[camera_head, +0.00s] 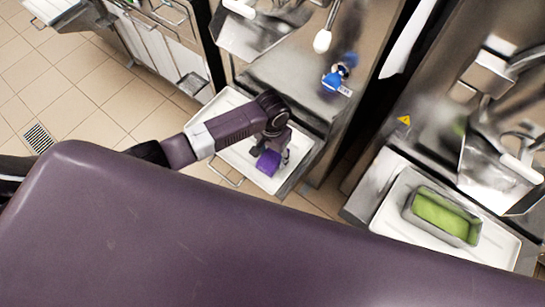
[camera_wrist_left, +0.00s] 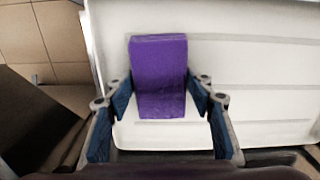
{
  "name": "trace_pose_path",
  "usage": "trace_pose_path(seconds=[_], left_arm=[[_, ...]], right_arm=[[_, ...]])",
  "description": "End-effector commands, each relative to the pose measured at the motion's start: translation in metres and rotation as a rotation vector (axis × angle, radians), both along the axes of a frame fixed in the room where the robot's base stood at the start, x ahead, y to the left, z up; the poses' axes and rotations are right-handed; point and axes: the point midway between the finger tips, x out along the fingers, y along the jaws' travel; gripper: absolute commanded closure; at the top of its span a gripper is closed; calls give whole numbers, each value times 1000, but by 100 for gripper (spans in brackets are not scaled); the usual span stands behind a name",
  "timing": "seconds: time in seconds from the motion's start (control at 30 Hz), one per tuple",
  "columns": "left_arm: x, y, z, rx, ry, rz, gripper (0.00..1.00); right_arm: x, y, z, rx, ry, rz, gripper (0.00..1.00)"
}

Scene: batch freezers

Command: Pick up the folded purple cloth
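The folded purple cloth (camera_head: 268,162) lies on a white tray (camera_head: 229,101) on the ledge of a freezer machine. In the left wrist view the cloth (camera_wrist_left: 159,75) is a purple block on the white tray (camera_wrist_left: 250,70). My left gripper (camera_head: 273,153) is directly over the cloth, pointing down. In the left wrist view its blue-padded fingers (camera_wrist_left: 160,92) stand apart, one on each side of the cloth's near part. Small gaps seem to show between pads and cloth; contact is hard to tell. My right gripper is not in view.
A second white tray (camera_head: 393,214) at right holds a metal pan (camera_head: 409,212) with green contents (camera_head: 440,214). The freezer front with a blue knob (camera_head: 331,82) rises behind the cloth's tray. Tiled floor (camera_head: 95,95) is open at left, with a drain grate (camera_head: 38,137).

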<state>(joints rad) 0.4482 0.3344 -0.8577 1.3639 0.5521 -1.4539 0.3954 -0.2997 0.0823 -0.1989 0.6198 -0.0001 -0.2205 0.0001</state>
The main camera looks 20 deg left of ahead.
Motion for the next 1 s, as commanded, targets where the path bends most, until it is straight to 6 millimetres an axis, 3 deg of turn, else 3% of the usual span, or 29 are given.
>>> trace_pose_path(seconds=[0.17, 0.57, 0.77, 1.0], left_arm=[[0, 0, 0, 1, 0, 0, 75], [1, 0, 11, 0, -1, 0, 75], [2, 0, 51, -1, -5, 0, 75], [1, 0, 123, -2, -6, -2, 75]], right_arm=[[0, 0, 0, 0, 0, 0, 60], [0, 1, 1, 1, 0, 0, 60], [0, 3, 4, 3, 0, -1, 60], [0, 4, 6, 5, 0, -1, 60]])
